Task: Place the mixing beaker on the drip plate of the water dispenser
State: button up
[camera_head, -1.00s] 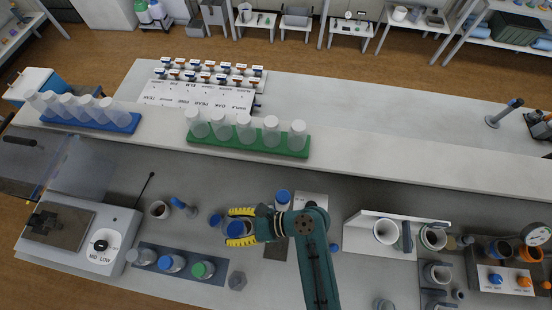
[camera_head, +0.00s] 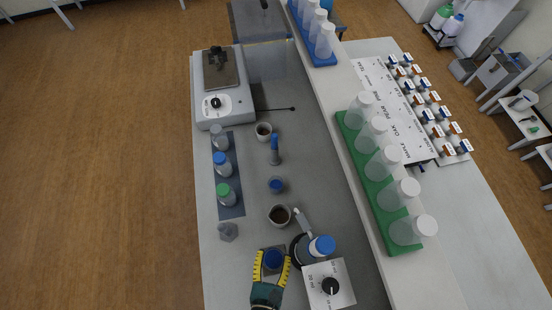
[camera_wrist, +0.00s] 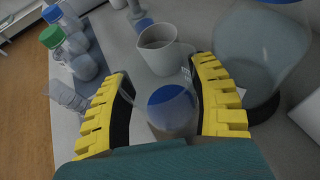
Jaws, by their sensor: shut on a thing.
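Capped bottles (camera_head: 223,192) stand on a dark mat at left. A small cup (camera_head: 263,131) is farther off. A raised shelf with a green rack (camera_head: 391,235) borders the right.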

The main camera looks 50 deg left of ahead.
aim_at(274, 260)
notch_tip(274, 260, down, 8)
jog(key=shift+r+b, duration=0.25)
jog(key=shift+b, duration=0.5)
jog(key=o, duration=1.3)
jog(key=shift+f, duration=0.1)
jog(key=shift+c, duration=0.2)
jog(key=v, duration=1.2)
